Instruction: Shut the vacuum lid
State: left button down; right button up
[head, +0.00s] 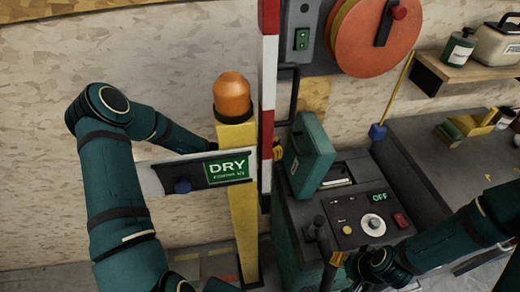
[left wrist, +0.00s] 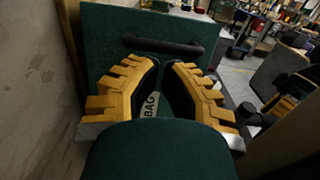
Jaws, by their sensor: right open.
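The vacuum (head: 300,210) stands behind and right of a yellow post, with a control panel reading OFF. Its green lid (head: 312,150) is raised, tilted up over the panel's back left. My left arm passes behind a DRY sign. Part of my left gripper (head: 277,150) shows beside the striped post, just left of the lid. In the left wrist view its yellow fingers (left wrist: 163,78) have a narrow gap and face a green panel (left wrist: 105,35) with a dark bar handle and a BAG label; contact is unclear. My right gripper (head: 338,260) is open at the panel's front edge.
The yellow post (head: 240,205) with orange lamp (head: 232,95), the DRY sign (head: 222,168) and the red-white striped post (head: 269,100) crowd my left forearm. A large orange reel (head: 375,40) hangs above the vacuum. A grey bench (head: 445,150) stands to the right.

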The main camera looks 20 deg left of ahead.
pick_arm(q)
jog(key=shift+x, duration=1.45)
pick_arm(e)
jog(key=shift+f, duration=0.1)
pick_arm(q)
jog(key=shift+r, duration=0.1)
